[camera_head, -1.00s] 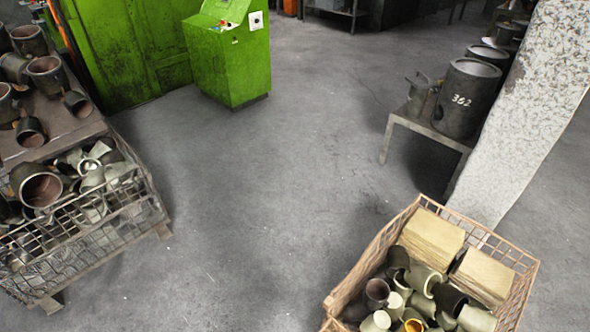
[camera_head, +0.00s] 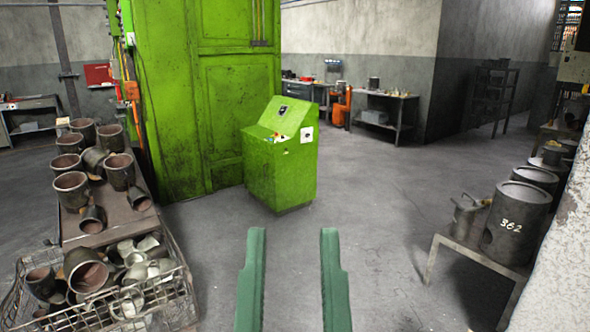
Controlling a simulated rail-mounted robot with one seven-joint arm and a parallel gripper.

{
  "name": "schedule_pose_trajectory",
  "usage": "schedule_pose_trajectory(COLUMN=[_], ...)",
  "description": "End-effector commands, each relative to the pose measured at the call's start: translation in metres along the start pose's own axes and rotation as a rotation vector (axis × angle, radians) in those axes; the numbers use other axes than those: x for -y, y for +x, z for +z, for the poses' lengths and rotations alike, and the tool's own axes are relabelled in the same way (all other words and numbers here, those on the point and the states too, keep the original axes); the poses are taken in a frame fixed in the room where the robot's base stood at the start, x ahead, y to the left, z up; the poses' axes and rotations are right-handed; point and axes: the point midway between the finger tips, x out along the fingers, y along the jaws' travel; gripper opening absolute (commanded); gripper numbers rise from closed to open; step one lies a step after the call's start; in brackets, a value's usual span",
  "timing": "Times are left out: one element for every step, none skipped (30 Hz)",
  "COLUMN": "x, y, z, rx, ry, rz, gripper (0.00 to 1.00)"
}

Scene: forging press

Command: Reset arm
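My gripper (camera_head: 292,236) shows at the bottom middle of the head view as two green fingers pointing forward. The fingers are wide apart with only grey floor visible between them, so the gripper is open and empty. The rest of my arm is out of the picture. The fingers appear in front of the green control console (camera_head: 281,165), and nothing in the picture touches them.
On the left, a wire basket (camera_head: 180,290) of pipe fittings stands before a table (camera_head: 118,215) with several metal pots. On the right, a low bench (camera_head: 470,252) holds drums beside a pale pillar (camera_head: 560,270). The middle floor is clear.

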Motion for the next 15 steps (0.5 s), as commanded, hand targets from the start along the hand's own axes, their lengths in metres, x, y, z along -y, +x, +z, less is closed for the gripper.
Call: schedule_pose_trajectory(x=[-0.001, -0.001, 0.000, 0.000, 0.000, 0.001, 0.001, 0.001, 0.002, 0.002, 0.003, 0.003, 0.003, 0.004, 0.004], y=[0.039, 0.049, 0.061, 0.070, 0.079, 0.091, 0.100, 0.109, 0.121, 0.130, 0.139, 0.151, 0.160, 0.168, 0.179], z=[-0.048, -0.060, -0.076, -0.089, -0.101, -0.117, -0.130, -0.142, -0.158, -0.171, -0.183, -0.199, -0.211, -0.223, -0.238], rx=[0.013, 0.014, 0.015, 0.015, 0.016, 0.017, 0.017, 0.018, 0.018, 0.019, 0.019, 0.019, 0.020, 0.020, 0.020], ry=[-0.003, -0.003, -0.003, -0.002, -0.002, -0.001, -0.001, 0.000, 0.001, 0.001, 0.002, 0.003, 0.004, 0.004, 0.005], rz=[0.003, 0.003, 0.003, 0.002, 0.002, 0.001, 0.001, 0.000, 0.000, -0.001, -0.002, -0.002, -0.003, -0.003, -0.004], gripper=[0.33, 0.33, 0.33, 0.33, 0.33, 0.33, 0.33, 0.33, 0.33, 0.33, 0.33, 0.33, 0.33, 0.33, 0.33])
